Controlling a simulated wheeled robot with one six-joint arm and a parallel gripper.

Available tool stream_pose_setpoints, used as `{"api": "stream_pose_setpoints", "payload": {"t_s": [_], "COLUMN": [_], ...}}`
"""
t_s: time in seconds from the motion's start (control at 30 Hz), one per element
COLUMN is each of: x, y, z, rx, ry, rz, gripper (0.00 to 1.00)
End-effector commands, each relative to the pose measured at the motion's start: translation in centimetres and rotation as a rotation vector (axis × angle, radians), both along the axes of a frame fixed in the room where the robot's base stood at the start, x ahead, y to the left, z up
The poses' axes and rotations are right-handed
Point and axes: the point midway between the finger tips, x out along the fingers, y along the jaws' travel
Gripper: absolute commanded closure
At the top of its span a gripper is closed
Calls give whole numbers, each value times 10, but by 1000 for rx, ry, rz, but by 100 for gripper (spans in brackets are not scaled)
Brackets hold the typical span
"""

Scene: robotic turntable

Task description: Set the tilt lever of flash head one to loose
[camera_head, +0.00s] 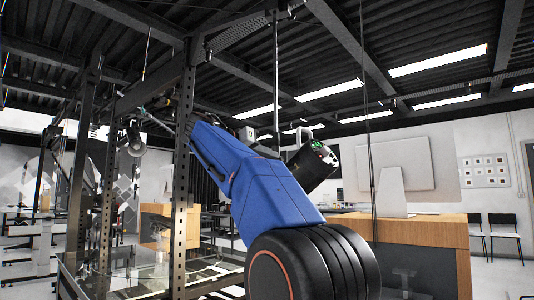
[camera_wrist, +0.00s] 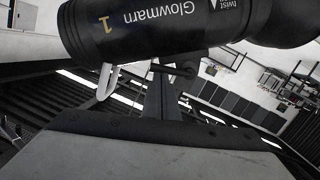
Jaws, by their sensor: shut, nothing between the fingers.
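Flash head one (camera_wrist: 150,25) is a black cylinder marked "Glowmarn" and an orange "1". It fills the top of the wrist view. A short dark bar (camera_wrist: 172,69), possibly its tilt lever, shows just below the cylinder; its setting cannot be read. My gripper (camera_wrist: 161,88) is shut and empty, its narrow dark fingers pointing up towards the bar; whether they touch it is unclear. A pale curved handle (camera_wrist: 106,82) hangs left of the fingers. In the head view a black flash head (camera_head: 313,165) is right of my blue arm, which partly hides it.
Dark upright posts (camera_head: 184,150) and a glass-topped table (camera_head: 135,275) stand left of my arm. Another lamp-like head (camera_head: 135,140) hangs beyond the posts. A thin vertical cable (camera_head: 370,120) drops on the right, before a wooden counter (camera_head: 425,228).

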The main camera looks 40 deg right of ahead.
Motion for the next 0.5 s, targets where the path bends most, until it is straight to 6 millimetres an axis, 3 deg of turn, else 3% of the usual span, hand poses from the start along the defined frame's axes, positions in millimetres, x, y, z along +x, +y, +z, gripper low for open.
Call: {"api": "stream_pose_setpoints", "payload": {"t_s": [0.5], "x": [-2], "y": [0], "z": [-2], "rx": [-1], "ry": [-53], "rz": [1], "gripper": [100]}}
